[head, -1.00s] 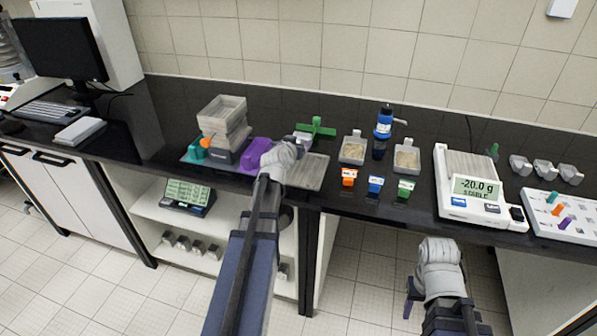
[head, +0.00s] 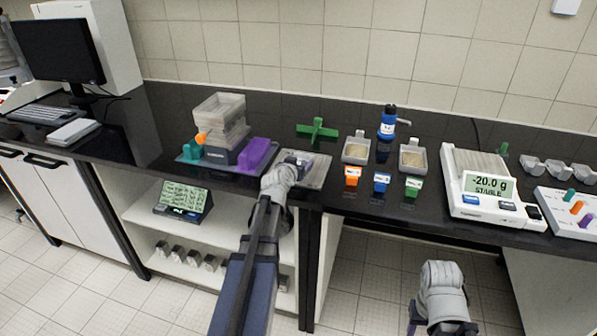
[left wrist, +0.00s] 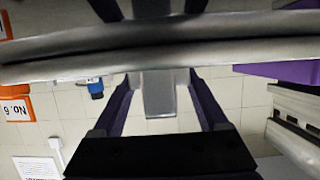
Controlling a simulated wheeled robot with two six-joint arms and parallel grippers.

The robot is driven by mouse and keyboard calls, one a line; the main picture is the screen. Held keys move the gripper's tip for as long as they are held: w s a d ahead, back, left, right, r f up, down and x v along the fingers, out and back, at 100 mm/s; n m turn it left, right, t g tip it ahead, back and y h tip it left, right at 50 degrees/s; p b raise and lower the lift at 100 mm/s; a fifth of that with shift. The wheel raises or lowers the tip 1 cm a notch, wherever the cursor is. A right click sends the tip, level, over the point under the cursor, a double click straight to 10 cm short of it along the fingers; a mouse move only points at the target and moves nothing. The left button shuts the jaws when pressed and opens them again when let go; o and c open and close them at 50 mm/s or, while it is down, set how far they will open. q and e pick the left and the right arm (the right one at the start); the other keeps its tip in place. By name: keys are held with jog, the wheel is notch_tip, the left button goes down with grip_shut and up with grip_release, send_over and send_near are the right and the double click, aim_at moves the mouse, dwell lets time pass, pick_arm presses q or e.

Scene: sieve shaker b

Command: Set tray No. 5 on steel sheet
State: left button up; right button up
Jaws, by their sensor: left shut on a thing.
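My left gripper (head: 293,163) is shut on a small grey tray (head: 301,157), low over the steel sheet (head: 322,171); I cannot tell whether the tray touches the sheet. Its number cannot be read. In the left wrist view a grey part (left wrist: 159,95) shows between the two dark purple fingers, and a blurred grey band (left wrist: 150,45) crosses in front. The hand hides part of the sheet. My right gripper (head: 414,318) is low at the bottom, in front of the bench; its fingers are mostly hidden.
Left of the sheet are a purple block (head: 258,153) and a stack of clear trays (head: 220,117). A green cross (head: 318,130) lies behind. Two filled trays (head: 356,149) stand right, behind orange, blue and green labels. A balance (head: 480,190) stands further right.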

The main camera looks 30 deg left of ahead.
pick_arm(q)
jog(key=shift+f, duration=0.15)
jog(key=shift+f, duration=0.1)
jog(key=shift+f, duration=0.15)
jog(key=o, duration=1.2)
